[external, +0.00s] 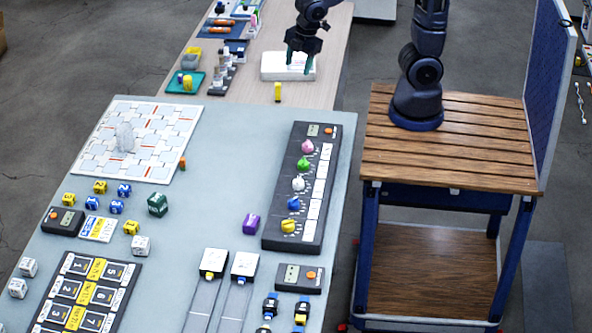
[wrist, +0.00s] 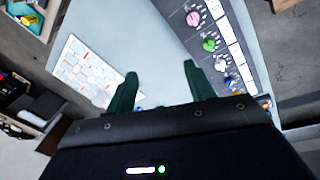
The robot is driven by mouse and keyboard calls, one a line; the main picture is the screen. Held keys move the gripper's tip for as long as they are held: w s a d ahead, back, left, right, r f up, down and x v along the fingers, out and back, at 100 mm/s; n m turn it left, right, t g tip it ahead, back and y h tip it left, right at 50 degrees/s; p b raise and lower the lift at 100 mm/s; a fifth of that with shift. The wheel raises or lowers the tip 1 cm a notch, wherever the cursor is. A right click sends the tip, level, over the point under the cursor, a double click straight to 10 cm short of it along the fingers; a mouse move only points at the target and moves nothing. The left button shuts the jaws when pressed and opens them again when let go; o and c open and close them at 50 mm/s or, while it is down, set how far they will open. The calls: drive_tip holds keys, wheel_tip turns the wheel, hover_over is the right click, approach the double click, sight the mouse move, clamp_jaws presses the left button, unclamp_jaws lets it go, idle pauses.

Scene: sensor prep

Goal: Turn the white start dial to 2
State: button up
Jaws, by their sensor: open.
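The white start dial (external: 298,184) sits in a column of dials on a dark panel (external: 277,222), between a green dial (external: 302,164) and a blue dial (external: 293,204). It also shows in the wrist view (wrist: 220,65), just right of my right finger. Its pointer setting is too small to read. My gripper (external: 300,66) is open and empty, well behind the panel in the external view, above a white block-like object (external: 272,68). In the wrist view my gripper's two green fingers (wrist: 160,74) are spread apart over the pale tabletop, left of the panel.
A pink dial (external: 307,147) and a yellow dial (external: 289,226) share the panel. A white tiled board (external: 165,112) lies at left. The tabletop between board and panel is mostly clear.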

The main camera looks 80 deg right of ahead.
drive_tip(key=a+f+n+g, duration=0.1)
drive_tip(key=a+f+n, duration=0.5)
drive_tip(key=a+f, duration=0.5)
drive_tip(key=n+g, duration=0.1)
drive_tip(key=n, duration=0.3)
hover_over(298, 179)
wheel_tip(298, 179, down, 7)
wheel_tip(298, 179, down, 9)
drive_tip(key=shift+f, duration=0.2)
drive_tip(key=c, duration=1)
